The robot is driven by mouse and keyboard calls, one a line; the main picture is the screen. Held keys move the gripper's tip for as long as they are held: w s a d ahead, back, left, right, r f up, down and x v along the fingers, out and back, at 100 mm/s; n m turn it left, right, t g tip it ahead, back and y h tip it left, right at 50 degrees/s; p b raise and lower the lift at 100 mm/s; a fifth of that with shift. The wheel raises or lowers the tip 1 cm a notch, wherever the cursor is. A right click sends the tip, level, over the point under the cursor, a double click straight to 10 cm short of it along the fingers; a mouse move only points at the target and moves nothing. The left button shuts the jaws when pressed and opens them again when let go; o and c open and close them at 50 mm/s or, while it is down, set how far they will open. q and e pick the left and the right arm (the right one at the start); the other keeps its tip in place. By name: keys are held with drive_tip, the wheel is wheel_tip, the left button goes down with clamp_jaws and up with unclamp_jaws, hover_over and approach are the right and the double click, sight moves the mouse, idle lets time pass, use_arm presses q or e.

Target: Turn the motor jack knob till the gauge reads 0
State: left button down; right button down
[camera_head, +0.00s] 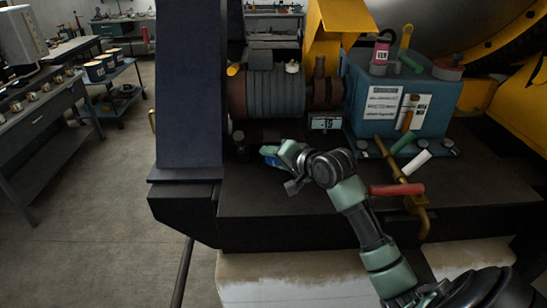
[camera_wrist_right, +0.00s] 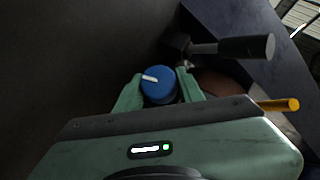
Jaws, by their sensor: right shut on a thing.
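A blue motor jack knob (camera_wrist_right: 158,84) with a white pointer line shows in the right wrist view, between the green fingers of my right gripper (camera_wrist_right: 160,92). The line points toward the left. In the head view my right gripper (camera_head: 277,154) is shut on the knob, of which a bit of blue (camera_head: 270,160) shows at its left. The small gauge (camera_head: 325,123) sits below the ribbed motor (camera_head: 275,93). Its digits look like a two-digit number in the thirties; the last digit is hard to read. My left gripper is not in view.
A teal box (camera_head: 400,93) with labels and bottles stands right of the motor. Red, green and white handles on brass valve parts (camera_head: 397,189) lie near my right arm. A dark blue column (camera_head: 188,85) rises at the left. A black-handled lever (camera_wrist_right: 245,47) is close above the gripper.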

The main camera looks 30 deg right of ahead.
drive_tip(key=n+g+h, duration=0.2)
drive_tip(key=shift+h, duration=0.3)
drive_tip(key=shift+a+n+g+h, duration=0.1)
drive_tip(key=shift+n+g+h, duration=0.8)
drive_tip(key=shift+g+h, duration=0.2)
drive_tip(key=shift+n+g+h, duration=0.7)
drive_tip(key=shift+n+h, duration=0.1)
drive_tip(key=shift+h, duration=0.3)
drive_tip(key=shift+f+n+g+h, duration=0.1)
drive_tip(key=shift+n+g+h, duration=0.6)
drive_tip(key=shift+h, duration=0.6)
drive_tip(key=c, duration=1.3)
unclamp_jaws()
drive_tip(key=shift+o, duration=0.6)
drive_tip(key=shift+w, duration=0.1)
